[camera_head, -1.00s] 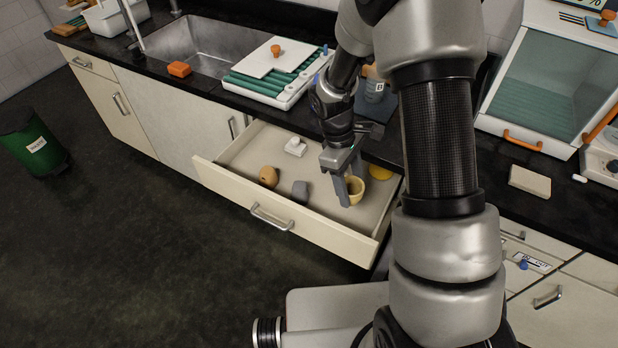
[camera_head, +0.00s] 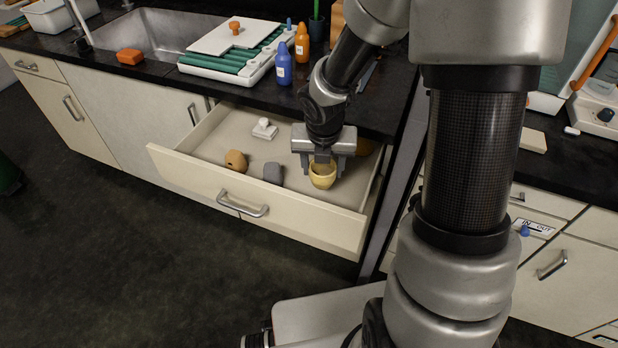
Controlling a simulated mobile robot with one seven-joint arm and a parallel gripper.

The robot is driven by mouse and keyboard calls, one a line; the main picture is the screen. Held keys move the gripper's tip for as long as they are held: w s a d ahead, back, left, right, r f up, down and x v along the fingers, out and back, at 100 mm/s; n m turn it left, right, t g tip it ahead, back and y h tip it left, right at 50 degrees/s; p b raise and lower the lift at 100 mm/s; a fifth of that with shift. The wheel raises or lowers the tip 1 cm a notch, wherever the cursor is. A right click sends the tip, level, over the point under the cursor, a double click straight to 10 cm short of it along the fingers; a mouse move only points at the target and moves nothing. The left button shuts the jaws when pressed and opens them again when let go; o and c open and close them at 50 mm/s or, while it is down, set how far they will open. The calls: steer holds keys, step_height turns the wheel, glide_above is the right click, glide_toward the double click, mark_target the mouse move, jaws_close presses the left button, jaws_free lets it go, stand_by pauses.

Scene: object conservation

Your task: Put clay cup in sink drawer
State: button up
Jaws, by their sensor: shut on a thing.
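The yellow clay cup (camera_head: 322,180) is upright, over or on the floor of the open drawer (camera_head: 205,177), near its right end. My gripper (camera_head: 322,168) is above the drawer, pointing down, and is shut on the cup. I cannot tell whether the cup touches the drawer floor. The drawer is pulled out below the counter, to the right of the sink (camera_head: 150,30).
In the drawer are a brown round object (camera_head: 236,161), a grey block (camera_head: 272,173) and a white piece (camera_head: 264,129). A yellow thing is partly hidden behind my gripper. Blue (camera_head: 283,66) and orange (camera_head: 302,42) bottles stand on the counter above.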

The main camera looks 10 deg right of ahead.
mark_target(322, 184)
step_height(322, 184, down, 6)
steer(key=b, duration=0.2)
steer(key=shift+f+b, duration=0.25)
steer(key=shift+b, duration=0.1)
steer(key=shift+f, duration=0.1)
steer(key=o, duration=1.1)
